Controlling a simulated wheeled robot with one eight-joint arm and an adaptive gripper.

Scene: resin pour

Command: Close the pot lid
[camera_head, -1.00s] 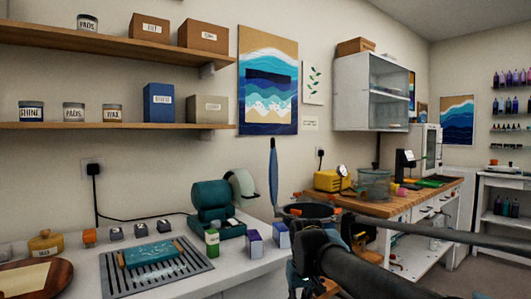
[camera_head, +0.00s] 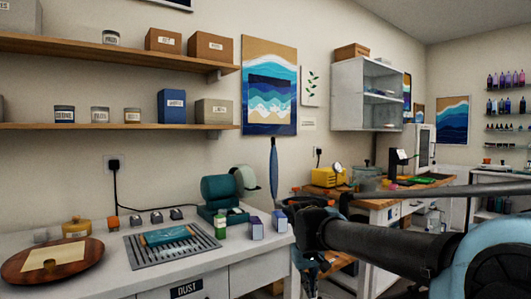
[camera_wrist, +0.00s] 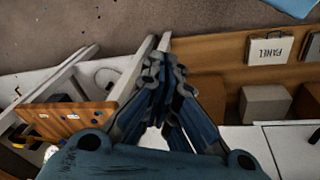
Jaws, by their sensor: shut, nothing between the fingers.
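The pot lid appears to be the blue disc (camera_head: 274,168) seen nearly edge-on in the head view. It stands upright behind the end of the white counter. The dark pot rim (camera_head: 296,201), with orange clamps, shows just below it; my arm covers most of the pot. My gripper (camera_head: 311,284) hangs at the end of my arm, below and in front of the pot, apart from the lid. In the wrist view, my gripper (camera_wrist: 165,82) has its blue fingers together and empty. I cannot make out the pot or lid there.
The white counter (camera_head: 160,270) holds a drying rack (camera_head: 170,245), a round wooden board (camera_head: 50,260), a teal machine (camera_head: 222,200) and small boxes (camera_head: 256,228). A wooden-topped bench (camera_head: 385,201) stands behind my arm. The wrist view shows shelving with boxes (camera_wrist: 270,50) and floor (camera_wrist: 100,25).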

